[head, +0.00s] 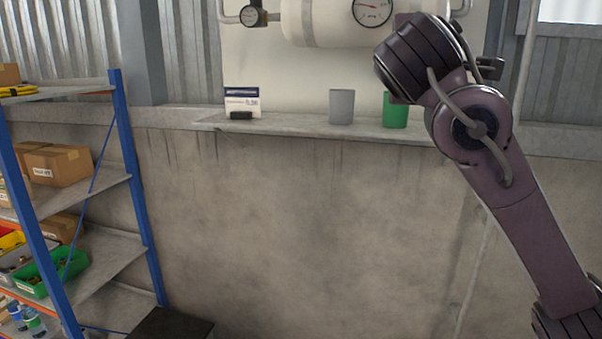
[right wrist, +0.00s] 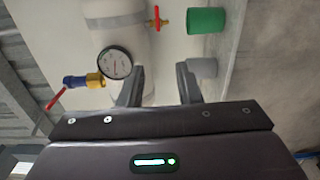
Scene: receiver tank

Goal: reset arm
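My right arm comes in from the right of the head view and is raised in front of the wall ledge. My right gripper (right wrist: 160,84) shows in the right wrist view with its two dark fingers apart and nothing between them. It faces the white receiver tank (right wrist: 122,38) and its round pressure gauge (right wrist: 115,63). In the head view my arm's wrist hides most of this gripper. The tank (head: 325,22) and gauge (head: 372,10) are at the top of the head view. My left arm and gripper are not in view.
A ledge (head: 285,127) carries a price-style card (head: 241,101), a grey cup (head: 341,106) and a green cup (head: 395,110), close to my right wrist. A blue-framed shelf (head: 138,190) with boxes and bins stands at left. A red-handled valve (right wrist: 62,97) is near the gauge.

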